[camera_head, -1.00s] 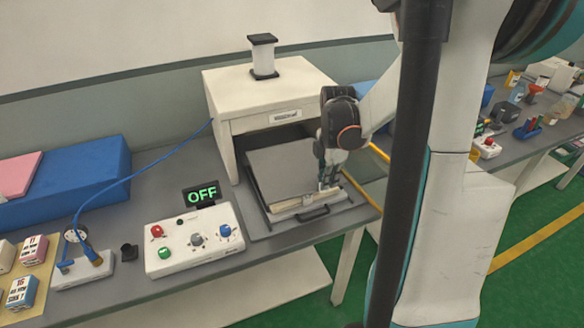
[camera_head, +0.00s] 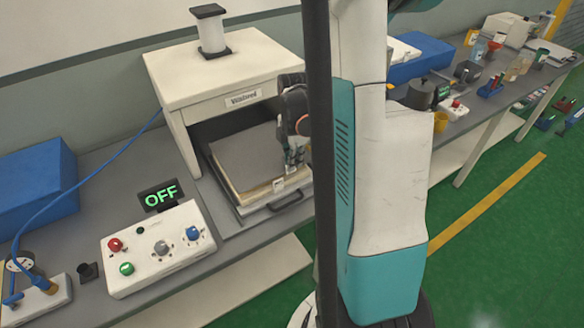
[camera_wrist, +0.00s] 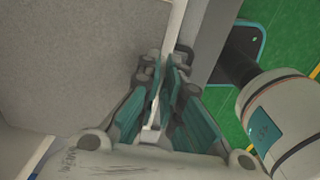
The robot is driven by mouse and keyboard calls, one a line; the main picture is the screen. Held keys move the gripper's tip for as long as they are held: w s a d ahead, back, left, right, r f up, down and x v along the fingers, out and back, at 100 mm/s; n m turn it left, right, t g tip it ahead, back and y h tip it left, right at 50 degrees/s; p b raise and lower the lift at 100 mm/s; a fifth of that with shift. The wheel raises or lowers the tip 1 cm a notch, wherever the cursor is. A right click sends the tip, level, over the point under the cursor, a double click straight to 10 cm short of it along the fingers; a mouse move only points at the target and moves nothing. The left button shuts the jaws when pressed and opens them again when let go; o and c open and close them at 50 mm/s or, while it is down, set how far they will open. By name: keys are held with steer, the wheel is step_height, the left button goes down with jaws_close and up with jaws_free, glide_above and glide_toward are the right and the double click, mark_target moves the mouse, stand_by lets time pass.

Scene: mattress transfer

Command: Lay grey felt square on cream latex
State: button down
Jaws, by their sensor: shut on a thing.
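The grey felt square (camera_head: 245,158) lies flat on top of a cream layer, taken as the latex (camera_head: 256,193), whose edge shows along the front. Both rest on a tray at the press opening. My gripper (camera_head: 292,166) points down at the front right of this stack. In the wrist view my gripper (camera_wrist: 162,95) is shut on a thin pale strip (camera_wrist: 174,32) at the stack's edge, with the broad grey surface to its left. I cannot tell whether the strip is latex, a tab or tray rim. My arm hides the stack's right side.
The white press (camera_head: 235,75) stands behind and over the tray. The tray's black handle (camera_head: 285,200) juts out in front. A control box (camera_head: 160,247) with an OFF display (camera_head: 160,196) stands to the left. Blue blocks lie on the bench further left and right.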

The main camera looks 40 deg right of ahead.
step_height(320, 180, down, 3)
steer(key=shift+f+b, duration=0.1)
steer(key=shift+b, duration=0.25)
steer(key=c, duration=1.8)
jaws_free()
step_height(320, 180, up, 12)
steer(key=p, duration=0.3)
steer(key=shift+s, duration=0.1)
steer(key=shift+r, duration=0.2)
